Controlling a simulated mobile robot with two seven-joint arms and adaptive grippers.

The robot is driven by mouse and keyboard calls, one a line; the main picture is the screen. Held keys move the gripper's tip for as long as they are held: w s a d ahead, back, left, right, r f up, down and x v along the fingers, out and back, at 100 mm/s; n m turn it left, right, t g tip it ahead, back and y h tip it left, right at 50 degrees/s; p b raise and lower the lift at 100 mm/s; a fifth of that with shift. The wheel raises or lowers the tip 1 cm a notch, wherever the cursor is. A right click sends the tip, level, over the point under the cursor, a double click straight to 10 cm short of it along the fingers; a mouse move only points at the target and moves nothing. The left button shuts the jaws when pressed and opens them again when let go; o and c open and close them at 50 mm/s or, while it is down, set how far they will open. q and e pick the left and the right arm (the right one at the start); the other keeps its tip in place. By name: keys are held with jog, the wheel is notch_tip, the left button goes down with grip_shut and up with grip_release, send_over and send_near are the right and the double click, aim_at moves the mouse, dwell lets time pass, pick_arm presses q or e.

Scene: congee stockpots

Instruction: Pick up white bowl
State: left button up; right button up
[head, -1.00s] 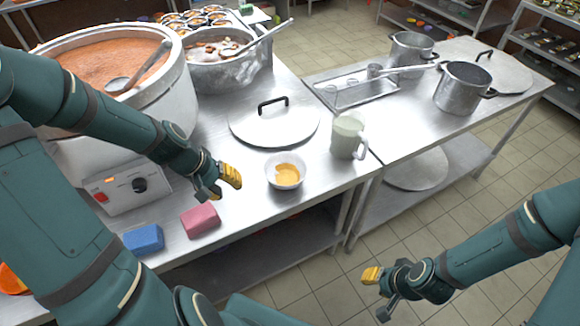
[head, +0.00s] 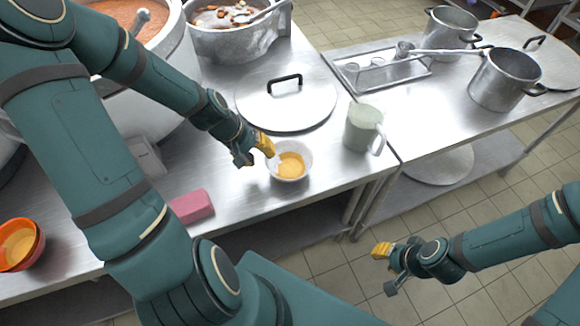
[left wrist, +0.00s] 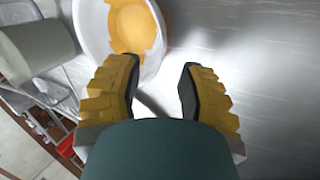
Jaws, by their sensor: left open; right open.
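The white bowl (head: 291,172) stands on the steel table near its front edge, with an orange-yellow substance inside. In the left wrist view the bowl (left wrist: 95,20) shows at the top, beyond and beside the left finger. My left gripper (head: 256,152) is open at the bowl's left side, close to its rim. In the left wrist view the fingers (left wrist: 160,90) are apart with bare table between them; whether one touches the bowl I cannot tell. My right gripper (head: 386,270) is open and empty over the floor in front of the tables.
A pale green mug (head: 362,128) stands right of the bowl; it also shows in the left wrist view (left wrist: 38,42). A large lid (head: 285,104) lies behind the bowl. A pink sponge (head: 191,206) lies to the left. Large stockpots stand at the back left.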

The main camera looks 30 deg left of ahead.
aim_at(276, 169)
pick_arm(q)
jog(key=shift+w+d+f, duration=0.1)
jog(key=shift+d+f, duration=0.15)
jog(key=shift+f, duration=0.25)
jog(key=b+x, duration=0.1)
jog(key=x, duration=0.4)
jog(key=shift+w+d+b, duration=0.1)
jog(key=shift+d+b, duration=0.05)
jog(key=shift+b, duration=0.15)
grip_shut()
